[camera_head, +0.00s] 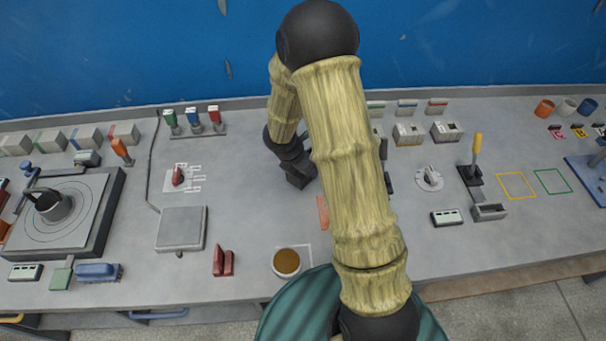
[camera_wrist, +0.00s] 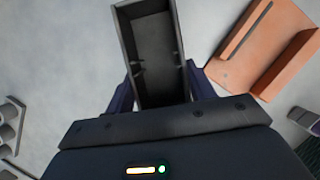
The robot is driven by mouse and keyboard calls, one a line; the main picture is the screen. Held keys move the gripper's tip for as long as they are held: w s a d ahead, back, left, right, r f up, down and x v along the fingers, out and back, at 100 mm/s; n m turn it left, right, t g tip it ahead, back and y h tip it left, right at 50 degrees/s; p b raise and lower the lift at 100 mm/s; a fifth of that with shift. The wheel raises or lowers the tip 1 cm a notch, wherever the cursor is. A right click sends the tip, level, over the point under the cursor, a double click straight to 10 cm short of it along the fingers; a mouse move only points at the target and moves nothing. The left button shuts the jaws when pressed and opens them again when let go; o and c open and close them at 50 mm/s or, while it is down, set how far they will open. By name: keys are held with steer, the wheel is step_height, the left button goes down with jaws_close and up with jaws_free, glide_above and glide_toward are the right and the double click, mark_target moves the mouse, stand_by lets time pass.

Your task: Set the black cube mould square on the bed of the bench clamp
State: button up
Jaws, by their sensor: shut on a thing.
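The black cube mould (camera_wrist: 152,50) is a dark, open-topped box with thin walls and small ribs inside. It shows in the wrist view, between the dark blue fingers of my gripper (camera_wrist: 160,84). My gripper is shut on it. In the head view my gripper (camera_head: 300,174) is a small dark shape over the middle of the bench, and I cannot make out the mould there. An orange-brown piece with raised bars (camera_wrist: 262,48) lies right of the mould in the wrist view, apart from it. I cannot tell whether it is the bench clamp.
My arm hides the bench's middle. A white cup of brown stuff (camera_head: 286,262) and red blocks (camera_head: 222,263) stand near the front edge. A grey plate (camera_head: 181,228) lies left. A yellow-handled lever (camera_head: 476,155) stands right. Bare bench shows between the grey plate and my arm.

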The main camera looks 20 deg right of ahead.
mark_target(302, 175)
steer(key=f, duration=0.2)
steer(key=f+b, duration=0.1)
steer(key=shift+w+f, duration=0.2)
steer(key=shift+f, duration=0.15)
steer(key=shift+s+d+r, duration=0.1)
steer(key=shift+s+d, duration=0.05)
steer(key=shift+f, duration=0.2)
steer(key=o, duration=1.1)
steer(key=shift+a, duration=0.2)
steer(key=shift+s+r, duration=0.1)
steer(key=shift+r, duration=0.1)
steer(key=shift+r, duration=0.35)
steer(key=p+v, duration=0.2)
steer(key=v, duration=0.9)
steer(key=shift+r, duration=0.15)
